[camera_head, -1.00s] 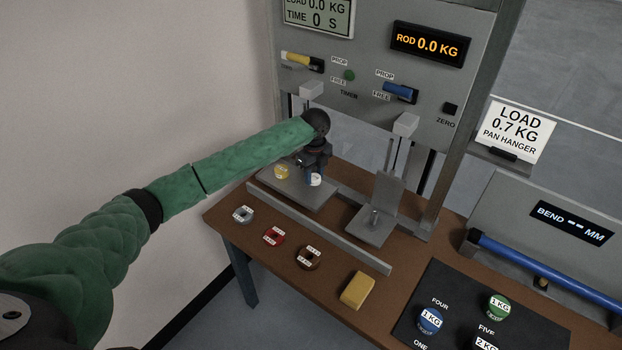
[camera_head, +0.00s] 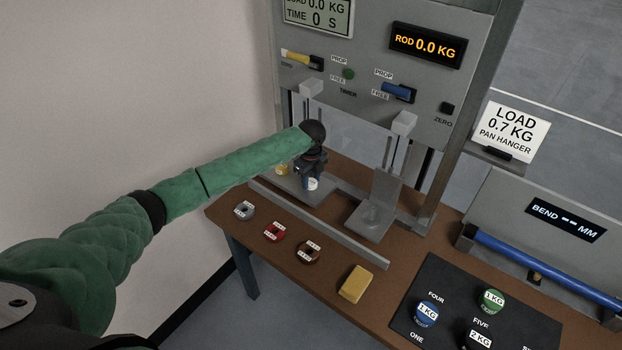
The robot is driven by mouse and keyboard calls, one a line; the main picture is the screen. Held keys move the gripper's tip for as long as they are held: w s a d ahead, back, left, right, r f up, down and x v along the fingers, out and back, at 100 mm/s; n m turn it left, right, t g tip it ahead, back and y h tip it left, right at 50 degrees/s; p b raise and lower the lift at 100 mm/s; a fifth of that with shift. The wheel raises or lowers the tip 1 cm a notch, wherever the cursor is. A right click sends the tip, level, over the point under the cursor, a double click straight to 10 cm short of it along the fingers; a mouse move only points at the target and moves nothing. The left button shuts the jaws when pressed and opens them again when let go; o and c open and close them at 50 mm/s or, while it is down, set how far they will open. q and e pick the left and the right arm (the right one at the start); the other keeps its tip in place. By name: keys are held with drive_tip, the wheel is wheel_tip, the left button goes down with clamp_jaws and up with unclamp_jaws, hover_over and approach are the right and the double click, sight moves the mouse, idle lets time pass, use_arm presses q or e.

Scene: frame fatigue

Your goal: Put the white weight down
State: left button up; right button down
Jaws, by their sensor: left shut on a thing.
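My left gripper (camera_head: 311,176) is shut on the white weight (camera_head: 312,184), a small piece with a white face and some blue beside it. The gripper is over the left metal plate (camera_head: 322,193) of the rig, pointing down. The weight is close to the plate; I cannot tell whether it touches it. A yellow weight (camera_head: 281,170) sits on the same plate, left of the gripper and partly hidden by my arm. My right gripper is out of view.
A low metal rail (camera_head: 340,237) runs in front of the plates. Grey (camera_head: 243,210), red (camera_head: 274,231) and brown (camera_head: 309,251) weights and a yellow block (camera_head: 357,284) lie before it. The rig panel (camera_head: 365,75) rises behind. An upright bracket (camera_head: 378,205) stands right of the gripper.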

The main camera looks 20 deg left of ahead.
sight(311, 181)
use_arm(q)
drive_tip(key=o, duration=1.1)
drive_tip(key=shift+r, duration=0.3)
wheel_tip(311, 181, up, 4)
drive_tip(key=shift+r+b, duration=0.1)
drive_tip(key=shift+b, duration=0.9)
wheel_tip(311, 181, up, 7)
drive_tip(key=b, duration=0.2)
drive_tip(key=shift+r, duration=0.15)
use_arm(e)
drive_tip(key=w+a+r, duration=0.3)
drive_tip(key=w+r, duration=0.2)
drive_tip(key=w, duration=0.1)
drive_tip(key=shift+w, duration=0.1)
